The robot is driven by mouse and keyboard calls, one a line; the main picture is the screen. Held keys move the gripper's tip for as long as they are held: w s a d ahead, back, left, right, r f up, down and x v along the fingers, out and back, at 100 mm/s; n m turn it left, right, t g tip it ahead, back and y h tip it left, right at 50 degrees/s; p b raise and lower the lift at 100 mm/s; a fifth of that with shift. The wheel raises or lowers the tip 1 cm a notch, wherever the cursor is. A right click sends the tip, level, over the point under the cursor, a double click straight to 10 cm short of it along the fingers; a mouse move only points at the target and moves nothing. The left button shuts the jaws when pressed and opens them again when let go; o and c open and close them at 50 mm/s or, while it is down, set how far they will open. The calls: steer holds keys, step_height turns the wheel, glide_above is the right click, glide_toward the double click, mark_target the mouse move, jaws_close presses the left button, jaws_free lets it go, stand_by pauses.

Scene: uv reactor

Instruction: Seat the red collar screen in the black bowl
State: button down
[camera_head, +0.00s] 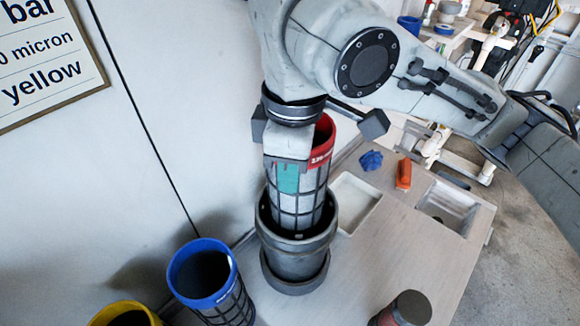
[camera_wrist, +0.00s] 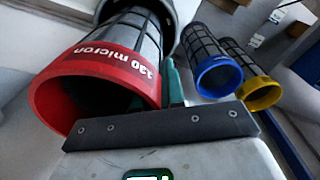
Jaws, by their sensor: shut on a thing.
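The red collar screen (camera_head: 323,158) is a grey mesh cylinder with a red collar on top. It stands roughly upright with its lower end inside the mouth of the black bowl (camera_head: 295,264). Whether it touches the bowl's bottom is hidden. My gripper (camera_head: 288,176) is shut on the screen's upper part by its near wall, with a teal finger pad against the mesh just below the collar. In the wrist view the red collar (camera_wrist: 95,75), marked "130 micron", is close to my gripper (camera_wrist: 173,85). The bowl's dark rim (camera_wrist: 172,12) shows behind the mesh.
A blue-collared screen (camera_head: 222,295) and a yellow-collared screen (camera_head: 100,317) stand left of the bowl. A dark-topped cylinder (camera_head: 411,307) stands at the front right. A blue lump (camera_head: 371,160) and an orange block (camera_head: 404,173) lie behind, near a recessed basin (camera_head: 447,204).

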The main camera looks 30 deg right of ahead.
mark_target(291, 219)
steer(key=shift+f+b, duration=4.75)
steer(key=shift+f, duration=2.25)
steer(key=c, duration=1.1)
jaws_free()
steer(key=shift+c, duration=0.2)
step_height(291, 219, up, 11)
steer(key=p, duration=0.2)
steer(key=shift+s, duration=0.2)
steer(key=shift+d, duration=0.1)
